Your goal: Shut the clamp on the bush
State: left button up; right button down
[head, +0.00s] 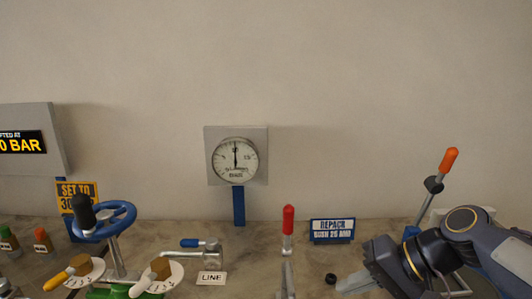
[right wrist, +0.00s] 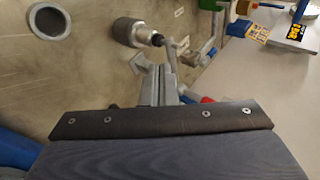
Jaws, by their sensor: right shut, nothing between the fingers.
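A lever with a red grip (head: 288,218), which looks like the clamp's handle, stands upright near the middle of the bench in the head view. Grey metal parts (head: 286,282) show below it, cut off by the frame edge. A small black ring-like piece (head: 331,278), possibly the bush, lies right of it. In the right wrist view a grey cylinder with a black tip (right wrist: 130,32) lies beyond the fingers; I cannot tell whether it holds the bush. My right gripper (head: 345,284) is shut and empty beside the black piece; its fingers also show in the wrist view (right wrist: 165,85).
A sign (head: 332,230) stands behind the black piece. An orange-tipped lever (head: 448,161) rises behind my right arm. A blue-handled valve (head: 205,250), a gauge (head: 236,158) and a blue handwheel (head: 104,222) are to the left. A round opening (right wrist: 48,20) shows in the wrist view.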

jog(key=s+d+f+t+h+p, duration=0.1)
jog(key=s+d+f+h, duration=0.1)
jog(key=s+f, duration=0.2)
jog(key=s+d+f+n+t+h+p, duration=0.1)
jog(key=s+d+f+h+p, duration=0.1)
jog(key=s, duration=0.9)
notch_tip(320, 180, down, 2)
jog(key=shift+d+f+t+h, duration=0.1)
jog(key=shift+d+t+h, duration=0.2)
jog(key=shift+d+h, duration=0.2)
jog(key=shift+s, duration=0.1)
dwell(0.9)
